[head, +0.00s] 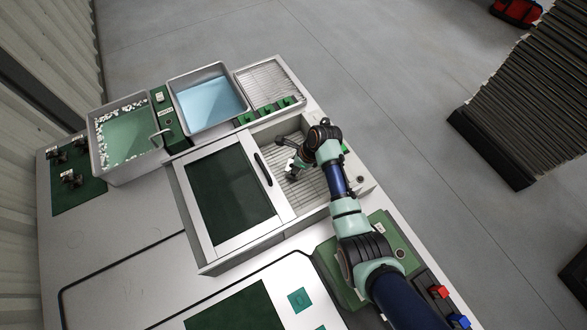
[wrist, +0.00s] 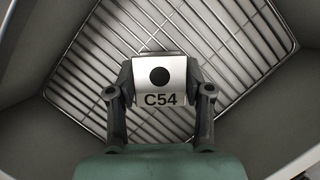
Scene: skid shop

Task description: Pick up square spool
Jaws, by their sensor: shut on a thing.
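The square spool (wrist: 160,77) shows in the wrist view as a pale block with a round dark hole and the label C54. My gripper (wrist: 160,92) is shut on it, with one finger on each side. Below the spool is a wire rack (wrist: 235,35) inside a grey-walled bin; I cannot tell whether the spool touches it. In the head view my gripper (head: 292,168) is over the racked compartment (head: 310,187), right of the dark-windowed panel. The spool is too small there to make out clearly.
A framed panel with a dark window (head: 232,187) lies left of the compartment. Behind are a tub with white bits (head: 125,135), a blue-filled basin (head: 208,98) and a drying rack (head: 268,82). Red and blue blocks (head: 438,292) sit at the front right.

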